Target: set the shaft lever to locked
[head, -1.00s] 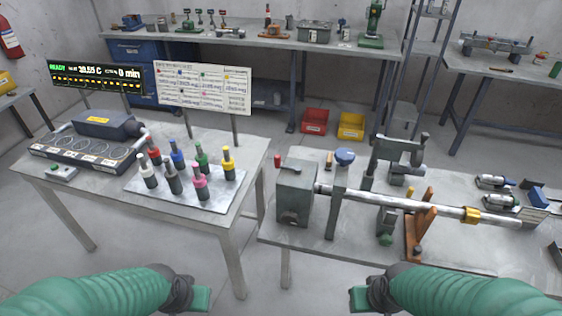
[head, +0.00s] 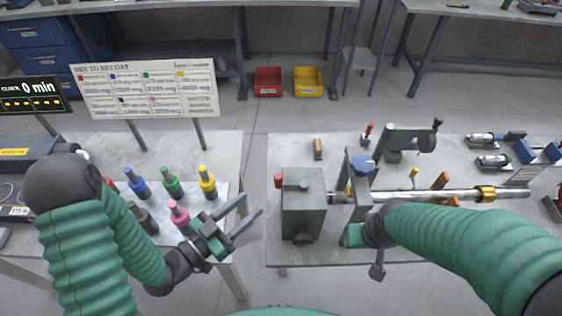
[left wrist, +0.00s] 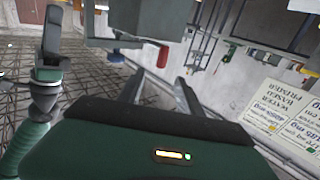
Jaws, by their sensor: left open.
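The knob also shows in the left wrist view (left wrist: 163,56), beyond and between my left fingers. My left gripper (head: 251,206) is open and empty, left of the block and apart from the lever. A long metal shaft (head: 420,195) runs right from the block. My right gripper (head: 355,236) is in front of the shaft, just right of the block; its jaws do not show clearly.
Several colour-capped bottles, including a pink-capped one (head: 178,214), stand on the left table close to my left arm. A gap separates the two tables. Red (head: 268,80) and yellow (head: 307,80) bins lie behind.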

